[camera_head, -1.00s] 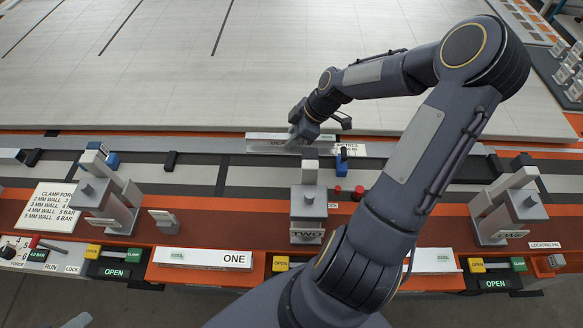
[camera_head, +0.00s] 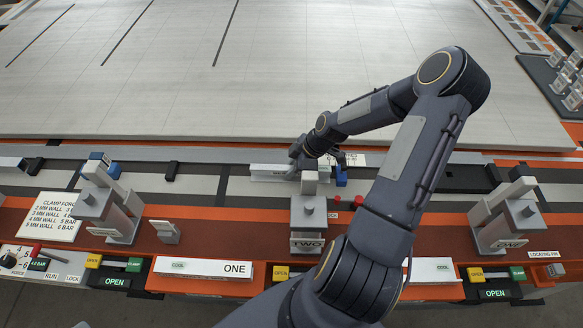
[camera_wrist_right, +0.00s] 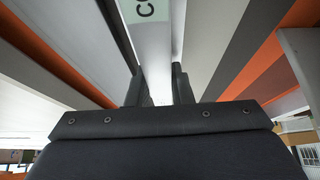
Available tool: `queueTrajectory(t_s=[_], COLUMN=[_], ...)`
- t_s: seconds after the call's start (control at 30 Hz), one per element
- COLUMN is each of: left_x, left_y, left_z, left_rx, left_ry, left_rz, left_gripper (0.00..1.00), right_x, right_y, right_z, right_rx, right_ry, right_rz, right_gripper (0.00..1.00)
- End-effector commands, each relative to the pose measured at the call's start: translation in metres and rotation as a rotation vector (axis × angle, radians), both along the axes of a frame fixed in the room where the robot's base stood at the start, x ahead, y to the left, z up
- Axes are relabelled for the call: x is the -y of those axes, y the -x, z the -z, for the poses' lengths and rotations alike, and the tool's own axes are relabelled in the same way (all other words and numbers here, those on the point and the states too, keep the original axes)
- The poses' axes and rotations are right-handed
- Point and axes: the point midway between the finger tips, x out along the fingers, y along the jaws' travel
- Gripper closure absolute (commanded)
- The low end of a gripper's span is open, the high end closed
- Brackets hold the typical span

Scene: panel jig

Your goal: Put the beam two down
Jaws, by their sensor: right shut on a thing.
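My right gripper (camera_head: 302,158) reaches over the jig, just behind the middle clamp marked TWO (camera_head: 308,215). It is shut on a pale bar-shaped beam (camera_head: 268,172), which lies crosswise, parallel to the rails. In the right wrist view the beam (camera_wrist_right: 150,45) runs between the two fingers, with a pale label whose first letters show. Whether the beam rests on the grey strip or hangs just above it, I cannot tell. A white beam marked ONE (camera_head: 205,268) lies at the front left. My left gripper is not in view.
A large pale panel (camera_head: 250,80) fills the back. Grey clamps stand at the left (camera_head: 108,205) and right (camera_head: 508,215). A blue-bodied part (camera_head: 341,175) is close right of the held beam. Another white beam (camera_head: 432,270) at the front is partly behind my arm.

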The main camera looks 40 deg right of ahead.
Motion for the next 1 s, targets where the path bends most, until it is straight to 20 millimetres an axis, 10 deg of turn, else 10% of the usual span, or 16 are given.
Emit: queueTrajectory(t_s=[0.23, 0.63, 1.0], left_x=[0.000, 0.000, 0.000], left_y=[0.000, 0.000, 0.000], left_z=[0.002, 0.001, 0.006], left_rx=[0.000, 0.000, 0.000], left_ry=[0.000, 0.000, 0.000], left_rz=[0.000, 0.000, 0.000], left_gripper=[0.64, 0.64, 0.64], right_x=[0.000, 0.004, 0.033], right_y=[0.000, 0.002, 0.027], right_z=[0.002, -0.007, -0.072], right_rx=[0.000, 0.002, 0.000], right_ry=[0.000, 0.003, 0.004], right_rz=[0.000, 0.003, 0.005], right_gripper=[0.58, 0.58, 0.58])
